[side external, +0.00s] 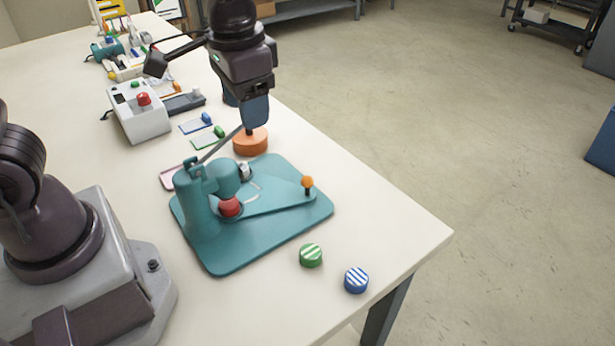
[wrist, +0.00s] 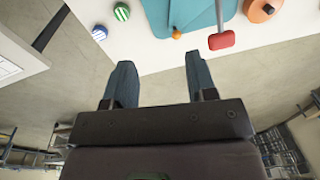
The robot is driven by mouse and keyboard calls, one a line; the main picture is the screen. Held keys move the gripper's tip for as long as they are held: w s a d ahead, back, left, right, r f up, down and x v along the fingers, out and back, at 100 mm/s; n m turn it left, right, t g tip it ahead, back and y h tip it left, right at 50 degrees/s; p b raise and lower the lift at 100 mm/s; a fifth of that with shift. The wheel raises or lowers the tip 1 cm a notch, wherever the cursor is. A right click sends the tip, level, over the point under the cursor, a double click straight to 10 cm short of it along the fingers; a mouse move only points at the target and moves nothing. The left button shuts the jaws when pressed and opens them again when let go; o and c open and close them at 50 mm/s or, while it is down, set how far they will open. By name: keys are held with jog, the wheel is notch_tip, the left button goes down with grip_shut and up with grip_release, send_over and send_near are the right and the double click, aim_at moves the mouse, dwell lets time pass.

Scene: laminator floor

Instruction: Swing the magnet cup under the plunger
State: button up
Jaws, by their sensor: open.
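A teal press stands on the table, with a flat base plate (side external: 285,172) and an upright post (side external: 197,205). A thin lever (side external: 219,146) slopes up from it; its red grip (wrist: 221,40) shows in the wrist view. A red rounded piece (side external: 230,207) sits below the overhanging plunger head (side external: 223,178); I cannot tell whether it is the magnet cup. A flat teal arm (side external: 270,206) ends at an orange knob (side external: 307,182), also seen in the wrist view (wrist: 176,34).
A green striped button (side external: 311,255) and a blue striped button (side external: 356,280) lie near the front corner. An orange disc with a black knob (side external: 251,145) stands behind the plate. A white box with a red button (side external: 140,112) and small tools occupy the far table.

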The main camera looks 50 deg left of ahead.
aim_at(309, 178)
jog(key=w+d+f+n+g+y, duration=0.1)
jog(key=w+d+f+n+y, duration=0.15)
jog(key=w+f, duration=1)
jog(key=shift+n+y, duration=0.25)
jog(key=shift+y, duration=0.2)
jog(key=x, duration=0.7)
jog(key=a+x, duration=0.1)
jog(key=x, duration=0.3)
jog(key=shift+w+a, duration=0.1)
jog(key=shift+w, duration=0.3)
grip_shut()
